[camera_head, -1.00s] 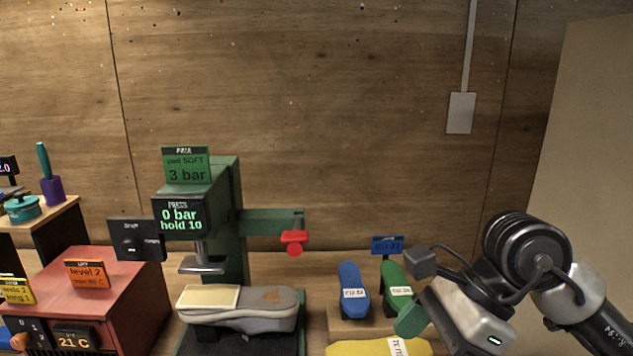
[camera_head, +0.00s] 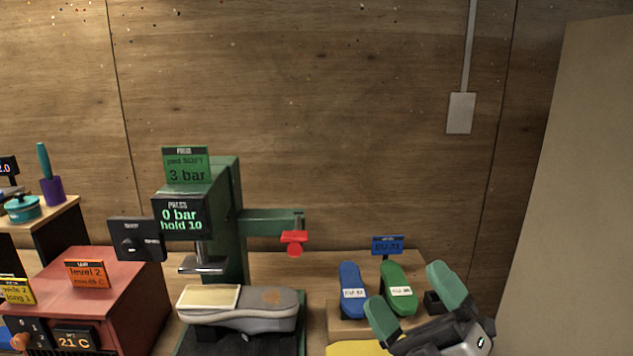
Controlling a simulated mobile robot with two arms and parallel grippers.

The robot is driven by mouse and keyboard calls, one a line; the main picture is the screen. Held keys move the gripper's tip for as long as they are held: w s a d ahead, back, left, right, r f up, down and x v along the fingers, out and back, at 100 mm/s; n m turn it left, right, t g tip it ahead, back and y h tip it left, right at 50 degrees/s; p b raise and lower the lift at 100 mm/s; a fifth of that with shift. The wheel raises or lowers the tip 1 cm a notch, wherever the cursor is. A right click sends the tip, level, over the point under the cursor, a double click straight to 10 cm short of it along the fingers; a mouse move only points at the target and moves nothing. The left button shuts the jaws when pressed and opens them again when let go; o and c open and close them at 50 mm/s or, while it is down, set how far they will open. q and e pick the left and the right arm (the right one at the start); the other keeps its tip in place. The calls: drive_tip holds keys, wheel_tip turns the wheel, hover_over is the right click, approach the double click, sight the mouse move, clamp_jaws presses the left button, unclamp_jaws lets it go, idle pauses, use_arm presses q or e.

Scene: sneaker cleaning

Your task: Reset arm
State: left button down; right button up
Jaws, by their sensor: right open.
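My right gripper (camera_head: 414,301) is at the lower right of the head view. Its two green-padded fingers are spread apart with nothing between them. It is in front of the small stand with the blue insole-shaped piece (camera_head: 352,290) and the green one (camera_head: 398,288). I cannot tell whether it touches the stand. A grey sneaker (camera_head: 252,311) with a cream pad on it lies under the green press (camera_head: 228,220). My left gripper is not in view.
A red box (camera_head: 110,290) with a 21 C display stands at the left. A shelf (camera_head: 45,222) with a teal pot (camera_head: 22,208) is behind it. A yellow piece (camera_head: 355,348) lies at the bottom edge. A pale panel (camera_head: 575,170) bounds the right side.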

drive_tip(key=s+d+f+m+g+h, duration=0.1)
drive_tip(key=d+f+m+g+h, duration=0.3)
drive_tip(key=f+m+h, duration=0.65)
drive_tip(key=s+d+f+m+g+h, duration=0.2)
drive_tip(key=d+f+m+h, duration=0.5)
drive_tip(key=f, duration=0.6)
drive_tip(key=s+a+f+m+g+y, duration=0.15)
drive_tip(key=s+f+m+g, duration=0.25)
drive_tip(key=s+f+g, duration=0.85)
drive_tip(key=s+f+b, duration=0.2)
drive_tip(key=f, duration=1.2)
drive_tip(key=s+f+b, duration=0.1)
drive_tip(key=s+f, duration=0.1)
drive_tip(key=f, duration=1.2)
drive_tip(key=s+d+f+b, duration=0.3)
drive_tip(key=s+f, duration=1.3)
drive_tip(key=f, duration=0.3)
drive_tip(key=shift+f+h, duration=0.3)
drive_tip(key=shift+f, duration=0.05)
